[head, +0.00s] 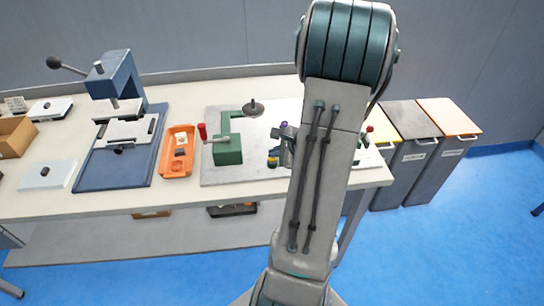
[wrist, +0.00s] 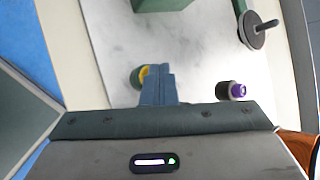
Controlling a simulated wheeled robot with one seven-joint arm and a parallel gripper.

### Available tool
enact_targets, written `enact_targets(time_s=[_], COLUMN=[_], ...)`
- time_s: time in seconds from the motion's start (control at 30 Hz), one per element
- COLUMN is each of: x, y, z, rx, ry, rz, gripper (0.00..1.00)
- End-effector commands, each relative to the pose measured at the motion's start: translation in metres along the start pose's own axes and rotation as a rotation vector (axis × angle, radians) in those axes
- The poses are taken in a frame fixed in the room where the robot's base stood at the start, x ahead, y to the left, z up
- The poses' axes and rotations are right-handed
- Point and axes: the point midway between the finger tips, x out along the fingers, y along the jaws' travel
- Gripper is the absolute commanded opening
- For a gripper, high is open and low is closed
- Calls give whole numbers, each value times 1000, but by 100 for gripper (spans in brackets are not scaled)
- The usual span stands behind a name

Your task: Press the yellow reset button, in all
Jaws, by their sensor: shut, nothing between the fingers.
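My gripper (head: 287,152) is partly behind my arm in the head view. In the wrist view its blue-grey fingers (wrist: 158,86) are together with nothing between them, above the light grey plate (wrist: 190,50). Just left of the fingertips is a small round yellow and dark green thing (wrist: 138,77), partly hidden by them. It also shows in the head view (head: 273,158). I cannot tell whether it is the reset button, or whether the fingers touch it. A purple-topped round thing (wrist: 236,91) stands to the right of the fingers.
A green block with a red-knobbed crank (head: 226,147) and a dark disc on a spindle (head: 253,108) stand on the plate. An orange tray (head: 178,152) and a blue press (head: 117,130) are left. Bins (head: 415,150) stand right of the bench. My arm hides part of the bench.

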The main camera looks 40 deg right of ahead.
Motion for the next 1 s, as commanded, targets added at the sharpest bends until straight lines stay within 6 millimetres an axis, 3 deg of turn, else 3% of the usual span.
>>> enact_targets(time_s=[1.0], x=[-20], y=[-15], z=[15], rx=[-1], ry=[0], rz=[0], gripper=[0])
